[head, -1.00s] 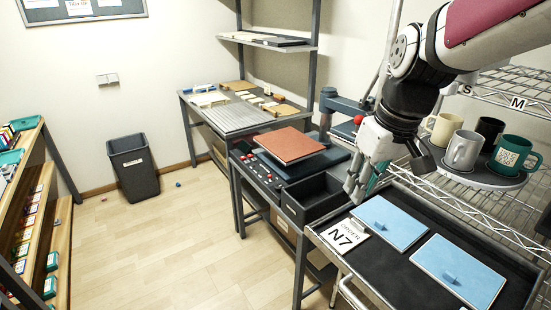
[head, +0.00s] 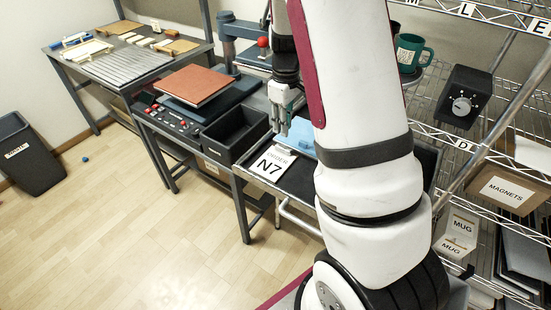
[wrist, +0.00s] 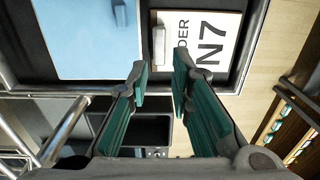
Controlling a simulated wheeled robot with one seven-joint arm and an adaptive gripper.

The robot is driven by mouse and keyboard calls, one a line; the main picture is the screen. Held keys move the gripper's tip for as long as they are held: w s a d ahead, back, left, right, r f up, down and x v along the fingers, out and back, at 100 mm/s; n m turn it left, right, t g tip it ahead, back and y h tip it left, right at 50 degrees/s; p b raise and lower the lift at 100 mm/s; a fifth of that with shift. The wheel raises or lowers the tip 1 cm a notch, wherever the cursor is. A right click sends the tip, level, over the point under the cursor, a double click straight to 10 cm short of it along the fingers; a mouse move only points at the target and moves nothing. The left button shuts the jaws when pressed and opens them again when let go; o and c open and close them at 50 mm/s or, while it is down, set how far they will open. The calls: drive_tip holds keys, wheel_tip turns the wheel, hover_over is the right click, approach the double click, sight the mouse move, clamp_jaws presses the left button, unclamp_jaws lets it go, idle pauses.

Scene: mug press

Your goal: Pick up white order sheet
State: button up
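The white order sheet (head: 270,164), printed "ORDER N7", lies on the dark tray top (head: 299,181) at its left edge in the head view. In the wrist view the order sheet (wrist: 212,42) lies at the top, right of centre, with a small light tab (wrist: 159,44) at its left side. My gripper (head: 281,131) hangs above and just behind the sheet, apart from it. In the wrist view my gripper (wrist: 159,68) has its two teal-padded fingers spread, with nothing between them.
A blue panel (wrist: 88,38) with a handle lies beside the sheet. A black bin (head: 236,133) and a press with a red-brown plate (head: 194,86) stand left of the tray. A wire shelf (head: 480,140) stands at right. The floor at left is mostly clear.

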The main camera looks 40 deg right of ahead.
sight(284, 147)
wheel_tip(284, 147, down, 8)
drive_tip(key=shift+f, duration=0.15)
idle(0.4)
drive_tip(key=shift+c, duration=0.2)
clamp_jaws()
